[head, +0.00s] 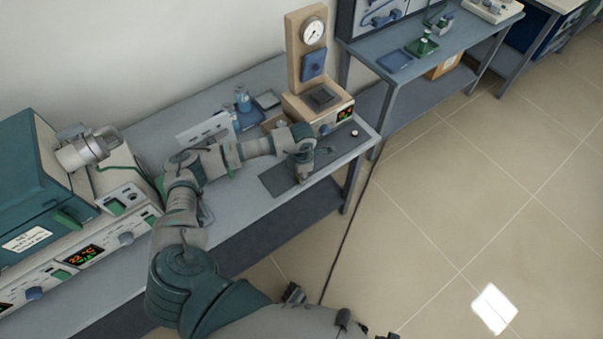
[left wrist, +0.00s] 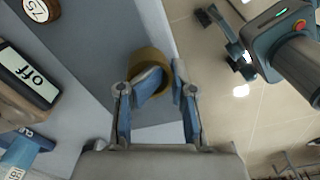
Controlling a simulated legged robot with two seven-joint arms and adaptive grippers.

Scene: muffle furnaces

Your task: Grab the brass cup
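The brass cup (left wrist: 134,61) shows as a brown ring between the fingers of my left gripper (left wrist: 168,71) in the left wrist view. One blue finger appears to reach inside the rim, and the other stands against the outside. The tips are close together with the cup wall between them. In the head view my left gripper (head: 303,174) is low over the grey mat (head: 275,181) near the bench's front edge, and hides most of the cup. Whether the cup touches the mat is unclear.
A wooden instrument with a gauge (head: 313,32) stands just behind the gripper. A small round item (head: 355,133) sits at the mat's right end. Blue bottles (head: 243,99) stand behind the arm. A teal furnace (head: 40,190) fills the left. The floor at right is clear.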

